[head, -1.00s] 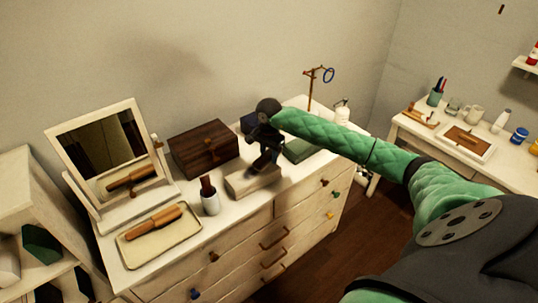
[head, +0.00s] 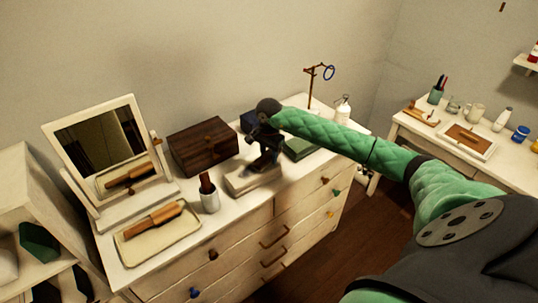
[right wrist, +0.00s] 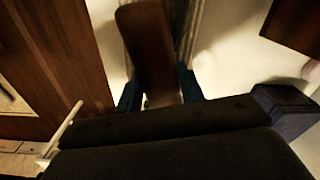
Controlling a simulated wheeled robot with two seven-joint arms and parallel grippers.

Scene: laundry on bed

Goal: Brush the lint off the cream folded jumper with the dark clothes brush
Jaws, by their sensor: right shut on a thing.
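The cream folded jumper (head: 240,184) lies on top of the white dresser, near its front edge. My right gripper (head: 265,158) is over the right part of the jumper, pointing down. It is shut on the dark clothes brush, a brown block between the two fingers in the right wrist view (right wrist: 150,45). In the head view the brush merges with the dark gripper, so I cannot tell whether it touches the cloth. Lint is too small to make out. My left gripper is not in view.
A dark wooden box (head: 203,148) stands behind the jumper. A white cup (head: 210,202) stands left of it, near a cream tray (head: 135,251) with a wooden-handled brush. A mirror (head: 103,140) is at the left. A green folded item (head: 299,149) lies to the right.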

